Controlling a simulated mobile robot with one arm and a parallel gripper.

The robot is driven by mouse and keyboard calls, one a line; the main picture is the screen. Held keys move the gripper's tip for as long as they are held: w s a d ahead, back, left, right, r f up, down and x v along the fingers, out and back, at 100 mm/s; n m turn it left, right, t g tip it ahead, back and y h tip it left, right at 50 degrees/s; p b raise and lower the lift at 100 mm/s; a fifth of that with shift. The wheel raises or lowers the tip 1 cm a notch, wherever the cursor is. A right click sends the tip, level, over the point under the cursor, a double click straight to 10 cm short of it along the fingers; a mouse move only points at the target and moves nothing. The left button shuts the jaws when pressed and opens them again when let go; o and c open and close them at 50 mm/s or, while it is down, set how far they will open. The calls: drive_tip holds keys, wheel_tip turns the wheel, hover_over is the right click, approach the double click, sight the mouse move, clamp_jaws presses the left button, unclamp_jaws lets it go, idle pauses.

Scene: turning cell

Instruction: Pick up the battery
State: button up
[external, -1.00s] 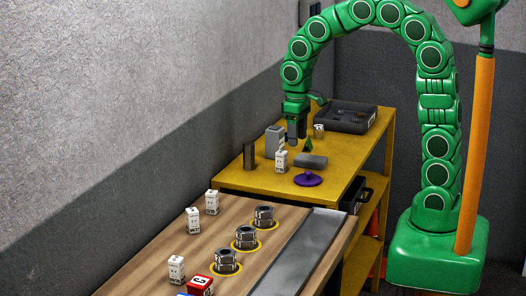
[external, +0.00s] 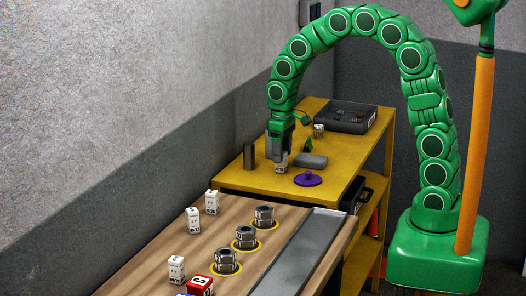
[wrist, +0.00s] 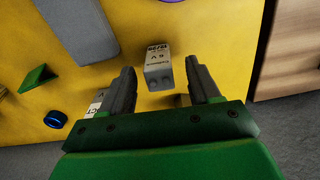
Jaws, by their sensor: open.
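The battery (wrist: 158,55) is a small pale box with "9 V" printed on it. It stands on the yellow bench top (wrist: 215,20), and in the external view its lower part (external: 281,169) shows just under my gripper (external: 281,158). In the wrist view my gripper (wrist: 160,68) is open, with one finger on each side of the battery and visible gaps between. Nothing is held. My gripper partly hides the battery in the external view.
A dark cylinder (external: 249,157), a grey block (external: 312,161), a green wedge (wrist: 37,78) and a purple lidded disc (external: 308,180) lie nearby. A dark tray (external: 347,117) is at the back. A wooden table (external: 160,244) with white boxes is in front.

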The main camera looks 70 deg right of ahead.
sight(282, 167)
wheel_tip(282, 167, down, 3)
drive_tip(key=shift+w+f, duration=0.15)
drive_tip(key=shift+c, duration=0.2)
drive_tip(key=c, duration=1.1)
drive_tip(key=shift+o, duration=0.2)
